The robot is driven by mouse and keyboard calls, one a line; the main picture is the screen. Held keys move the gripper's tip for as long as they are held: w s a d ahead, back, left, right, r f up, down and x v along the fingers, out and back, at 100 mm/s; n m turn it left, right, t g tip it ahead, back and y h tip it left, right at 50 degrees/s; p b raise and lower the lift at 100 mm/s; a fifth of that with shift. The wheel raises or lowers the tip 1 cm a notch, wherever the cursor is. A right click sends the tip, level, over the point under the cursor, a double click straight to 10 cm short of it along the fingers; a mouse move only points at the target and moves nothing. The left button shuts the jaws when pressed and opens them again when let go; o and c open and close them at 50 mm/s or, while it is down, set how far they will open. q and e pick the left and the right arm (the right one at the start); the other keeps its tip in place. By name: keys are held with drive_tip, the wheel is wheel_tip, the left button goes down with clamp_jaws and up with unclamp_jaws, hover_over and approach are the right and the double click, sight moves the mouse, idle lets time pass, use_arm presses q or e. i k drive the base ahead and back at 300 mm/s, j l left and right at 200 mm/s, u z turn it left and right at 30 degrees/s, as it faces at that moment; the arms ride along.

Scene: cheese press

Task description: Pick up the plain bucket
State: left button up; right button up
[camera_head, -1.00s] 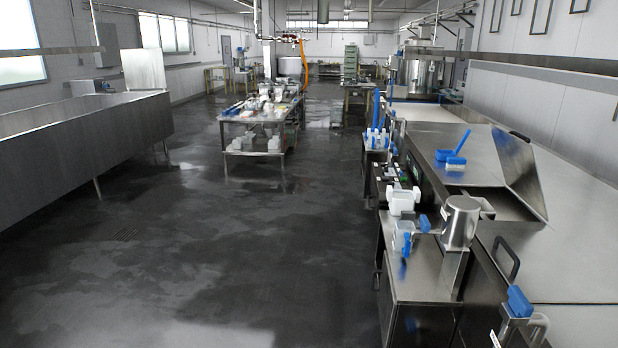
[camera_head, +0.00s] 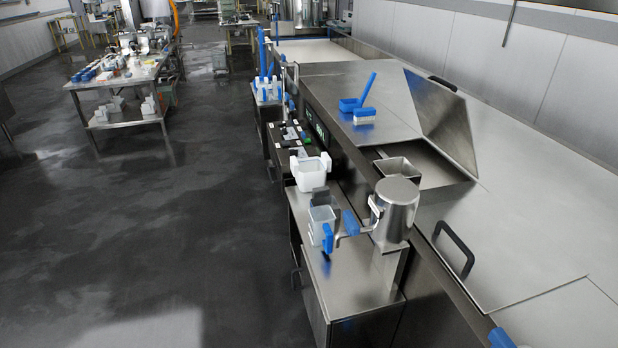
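Several vessels stand on the steel side bench in the head view, and I cannot tell for sure which is the plain bucket. A white bucket (camera_head: 311,174) stands upright at the bench's far part. A translucent container (camera_head: 321,226) with a blue-handled piece (camera_head: 327,238) at its side is just nearer. A steel cylinder (camera_head: 395,207) is right of them, on a steel stand.
The steel side bench (camera_head: 350,275) has a bare near end. A long steel machine (camera_head: 530,230) with a raised lid and black handles fills the right. A loaded table (camera_head: 117,80) stands far left. Dark floor (camera_head: 140,230) is clear on the left.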

sight(310, 173)
drive_tip(key=i+j, duration=0.7)
drive_tip(key=i+z, duration=0.05)
